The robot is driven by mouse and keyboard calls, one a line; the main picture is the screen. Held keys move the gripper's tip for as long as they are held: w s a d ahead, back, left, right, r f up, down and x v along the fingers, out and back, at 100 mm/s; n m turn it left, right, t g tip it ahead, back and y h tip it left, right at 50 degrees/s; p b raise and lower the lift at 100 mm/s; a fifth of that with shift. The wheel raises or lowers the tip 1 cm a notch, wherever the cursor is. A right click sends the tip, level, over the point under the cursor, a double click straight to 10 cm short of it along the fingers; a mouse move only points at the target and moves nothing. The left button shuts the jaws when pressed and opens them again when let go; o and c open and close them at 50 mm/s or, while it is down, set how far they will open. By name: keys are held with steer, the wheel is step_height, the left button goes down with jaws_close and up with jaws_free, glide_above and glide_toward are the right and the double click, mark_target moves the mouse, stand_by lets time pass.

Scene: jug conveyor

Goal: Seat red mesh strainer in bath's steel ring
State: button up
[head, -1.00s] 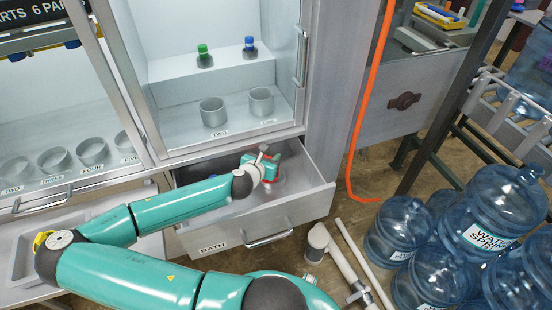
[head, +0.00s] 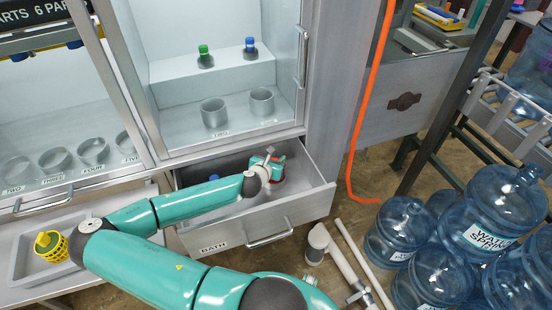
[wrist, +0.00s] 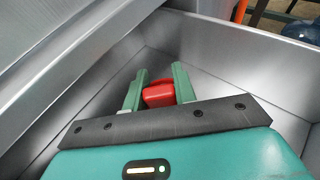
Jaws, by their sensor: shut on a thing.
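The bath is an open grey drawer (head: 262,222) labelled BATH, below the cabinet. My gripper (head: 276,171) reaches down into its right half. In the wrist view my gripper (wrist: 157,88) has its two green fingers closed on a red piece (wrist: 159,94), of the red strainer by its colour. Only this red part shows between the fingers; the mesh is hidden below it. The steel ring cannot be made out in either view, so I cannot tell whether the strainer touches it. The drawer's metal walls (wrist: 222,62) surround the gripper.
A blue-topped item (head: 213,178) is in the drawer's left part. A yellow mesh strainer (head: 54,249) stands in a grey tray (head: 22,262) at left. Empty cups (head: 214,113) stand in the cabinet above.

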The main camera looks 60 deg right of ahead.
steer(key=shift+f, duration=0.4)
steer(key=shift+f, duration=0.1)
steer(key=o, duration=1)
steer(key=shift+o, duration=0.2)
steer(key=shift+r, duration=0.55)
steer(key=v, duration=1.2)
steer(key=shift+r, duration=0.1)
